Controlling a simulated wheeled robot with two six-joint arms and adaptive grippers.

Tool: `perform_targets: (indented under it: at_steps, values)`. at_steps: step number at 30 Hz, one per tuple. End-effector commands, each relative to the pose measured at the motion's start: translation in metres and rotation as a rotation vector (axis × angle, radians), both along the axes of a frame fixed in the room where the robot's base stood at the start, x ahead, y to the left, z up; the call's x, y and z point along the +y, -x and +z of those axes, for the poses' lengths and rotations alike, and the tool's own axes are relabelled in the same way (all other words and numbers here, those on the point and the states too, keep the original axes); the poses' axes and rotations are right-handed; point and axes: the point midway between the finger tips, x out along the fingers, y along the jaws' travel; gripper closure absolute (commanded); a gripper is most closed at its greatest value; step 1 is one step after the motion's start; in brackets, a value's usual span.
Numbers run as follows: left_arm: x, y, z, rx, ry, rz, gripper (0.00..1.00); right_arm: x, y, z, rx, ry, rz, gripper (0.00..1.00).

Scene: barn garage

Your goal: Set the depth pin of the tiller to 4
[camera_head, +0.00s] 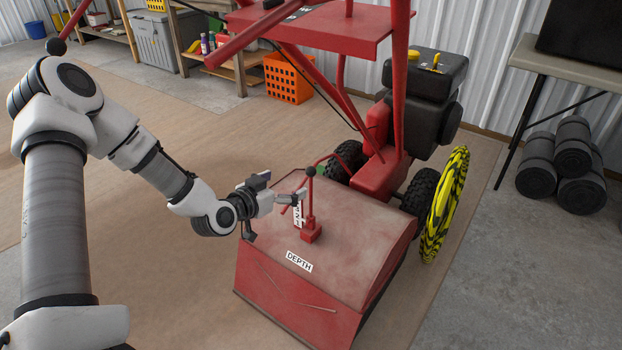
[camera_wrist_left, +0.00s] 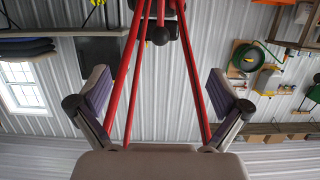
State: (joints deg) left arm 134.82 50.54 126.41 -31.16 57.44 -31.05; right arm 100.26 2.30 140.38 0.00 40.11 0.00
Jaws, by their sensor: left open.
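The red tiller (camera_head: 350,215) stands on a tan mat, with its broad red hood toward me. On the hood, a thin red depth pin (camera_head: 311,205) with a black knob rises from a red base block. A white number scale (camera_head: 299,213) stands beside it; its digits and the setting are too small to read surely. A DEPTH label (camera_head: 299,261) lies in front. My left gripper (camera_head: 276,196) is open just left of the pin, above the hood. Its spread fingers (camera_wrist_left: 160,105) show in the left wrist view, with red rods and a black knob beyond. My right gripper is out of view.
The tiller's red handlebars (camera_head: 400,60) and black engine (camera_head: 428,80) rise behind the hood. A yellow-black coil (camera_head: 444,205) leans at the right wheel. An orange crate (camera_head: 289,78) stands behind, and a table (camera_head: 570,66) is at right. The mat left of the hood is clear.

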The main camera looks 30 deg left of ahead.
Motion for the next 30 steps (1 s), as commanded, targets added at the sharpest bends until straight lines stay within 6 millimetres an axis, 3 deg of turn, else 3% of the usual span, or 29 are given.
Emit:
perform_targets:
  at_steps: [1, 9, 21, 30]
  values:
    - [-0.001, -0.007, -0.01, -0.002, -0.004, -0.002, 0.0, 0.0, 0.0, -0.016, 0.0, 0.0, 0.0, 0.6]
    - [-0.004, -0.043, -0.019, -0.002, -0.004, -0.001, 0.0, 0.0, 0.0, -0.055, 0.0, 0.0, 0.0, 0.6]
    - [-0.008, -0.096, -0.029, 0.002, -0.002, -0.001, 0.0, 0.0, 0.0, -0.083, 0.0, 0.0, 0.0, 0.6]
    - [-0.009, -0.108, -0.03, 0.003, 0.001, 0.0, 0.0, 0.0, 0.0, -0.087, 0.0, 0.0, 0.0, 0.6]
